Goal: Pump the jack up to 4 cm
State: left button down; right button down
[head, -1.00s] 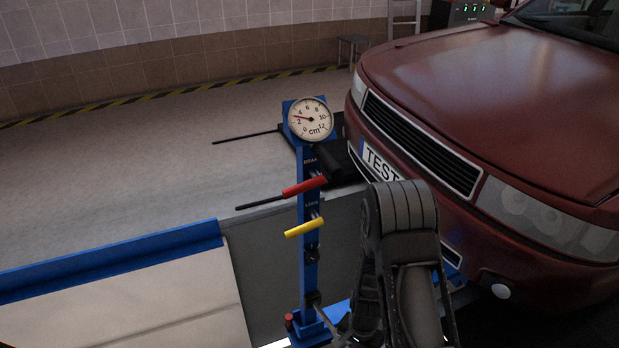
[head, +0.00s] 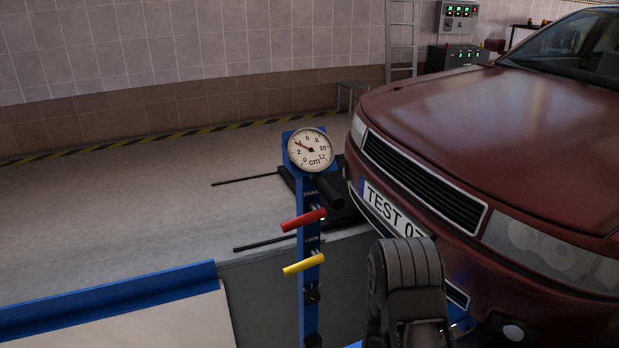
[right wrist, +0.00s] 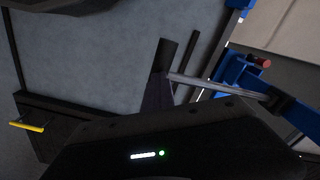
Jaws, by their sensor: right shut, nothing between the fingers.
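The blue jack column (head: 310,240) stands left of the red car and carries a round cm gauge (head: 310,150). Its needle points up-left, close to the 4 mark. A red handle (head: 303,219) and a yellow handle (head: 304,264) stick out from the column. In the head view my right arm covers my right gripper. In the right wrist view my right gripper (right wrist: 160,92) shows dark and shut, with nothing held. A metal rod (right wrist: 215,86) runs from the blue jack base to beside its fingers; I cannot tell whether they touch. My left gripper is out of view.
The red car (head: 490,130) fills the right side, its bumper close to my right arm. A blue-edged panel (head: 110,300) lies at the lower left. The floor (head: 130,210) left of the jack is mostly clear, with thin black bars on it.

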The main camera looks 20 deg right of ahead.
notch_tip(320, 180, up, 7)
jog(key=w+p, duration=0.1)
jog(key=p, duration=0.4)
jog(key=shift+w+p, duration=0.35)
jog(key=shift+p, duration=0.05)
jog(key=shift+f, duration=0.1)
jog(key=w+r+p, duration=0.4)
jog(key=r+p, duration=0.2)
jog(key=r, duration=0.1)
jog(key=shift+r, duration=0.25)
jog(key=shift+d, duration=0.1)
